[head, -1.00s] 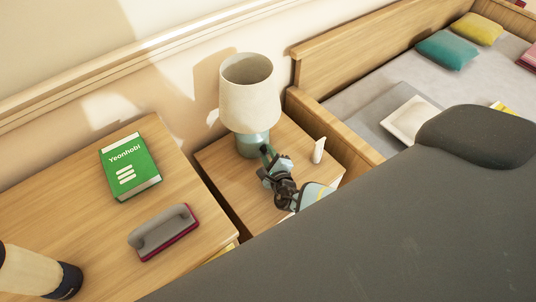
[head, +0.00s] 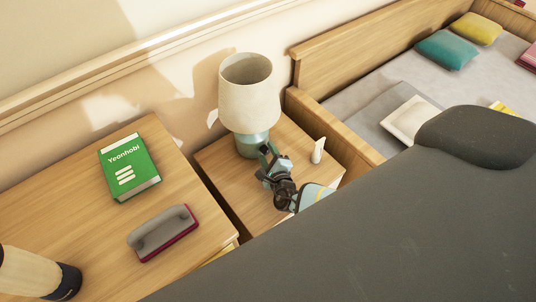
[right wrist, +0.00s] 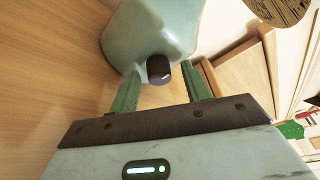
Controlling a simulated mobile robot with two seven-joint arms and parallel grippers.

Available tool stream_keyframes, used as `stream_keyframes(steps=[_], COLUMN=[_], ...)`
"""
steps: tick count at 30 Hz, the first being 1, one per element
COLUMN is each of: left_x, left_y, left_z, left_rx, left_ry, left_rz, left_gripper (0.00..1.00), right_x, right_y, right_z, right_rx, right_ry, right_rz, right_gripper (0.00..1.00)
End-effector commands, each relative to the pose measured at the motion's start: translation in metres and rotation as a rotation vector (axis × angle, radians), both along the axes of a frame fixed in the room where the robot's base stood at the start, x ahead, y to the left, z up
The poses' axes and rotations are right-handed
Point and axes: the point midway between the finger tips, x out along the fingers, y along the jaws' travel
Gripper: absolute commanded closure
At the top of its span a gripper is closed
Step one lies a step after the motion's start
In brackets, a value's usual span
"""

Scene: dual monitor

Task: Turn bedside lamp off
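The bedside lamp has a cream shade (head: 249,104) and a pale green base (head: 249,143), and stands upright on the small wooden nightstand (head: 225,180). In the right wrist view its green base (right wrist: 150,32) fills the top middle, with a dark round knob (right wrist: 158,68) on it. My right gripper (head: 270,151) is at the front of the lamp base. In the right wrist view its green fingers (right wrist: 161,82) are apart, with the knob between their tips. Neither finger clearly touches the knob. My left gripper is not in view.
A small white upright object (head: 318,150) stands right of my right gripper. A green book (head: 129,166), a grey and red brush-like object (head: 163,232) and a beige cylinder (head: 30,270) are on the table at left. A bed (head: 380,95) lies at right.

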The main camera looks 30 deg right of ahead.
Motion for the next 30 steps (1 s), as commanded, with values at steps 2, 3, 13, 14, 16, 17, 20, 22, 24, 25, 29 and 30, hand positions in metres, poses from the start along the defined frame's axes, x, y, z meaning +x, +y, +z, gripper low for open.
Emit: stream_keyframes(steps=[2,3,13,14,16,17,20,22,24,25,29,30], left_x=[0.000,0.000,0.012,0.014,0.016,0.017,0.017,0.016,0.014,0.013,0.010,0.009], left_y=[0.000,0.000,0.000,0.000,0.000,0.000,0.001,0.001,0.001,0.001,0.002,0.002], left_z=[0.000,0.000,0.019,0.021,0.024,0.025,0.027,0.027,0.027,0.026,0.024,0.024], left_rx=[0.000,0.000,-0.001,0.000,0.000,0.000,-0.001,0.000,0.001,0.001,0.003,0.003], left_ry=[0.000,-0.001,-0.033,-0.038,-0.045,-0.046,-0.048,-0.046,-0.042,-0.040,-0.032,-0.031], left_rz=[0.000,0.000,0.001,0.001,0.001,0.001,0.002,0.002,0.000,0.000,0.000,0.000], left_gripper=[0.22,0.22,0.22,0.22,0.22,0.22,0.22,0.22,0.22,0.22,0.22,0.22], right_x=[0.000,-0.001,-0.037,-0.041,-0.051,-0.055,-0.066,-0.071,-0.074,-0.075,-0.076,-0.076], right_y=[0.000,0.001,0.007,0.009,0.010,0.011,0.013,0.014,0.014,0.014,0.015,0.015], right_z=[0.000,0.000,0.009,0.010,0.012,0.013,0.013,0.014,0.014,0.013,0.013,0.013], right_rx=[0.000,0.001,0.002,0.002,0.001,0.001,0.001,0.001,0.000,0.000,0.000,0.000], right_ry=[0.001,0.001,-0.001,-0.002,-0.003,-0.002,-0.001,-0.002,-0.001,-0.001,0.000,0.000], right_rz=[0.001,0.000,0.001,0.002,0.000,0.001,0.002,0.000,-0.001,-0.001,0.000,0.000], right_gripper=[0.52,0.52,0.52,0.52,0.52,0.52,0.52,0.52,0.52,0.52,0.52,0.52])
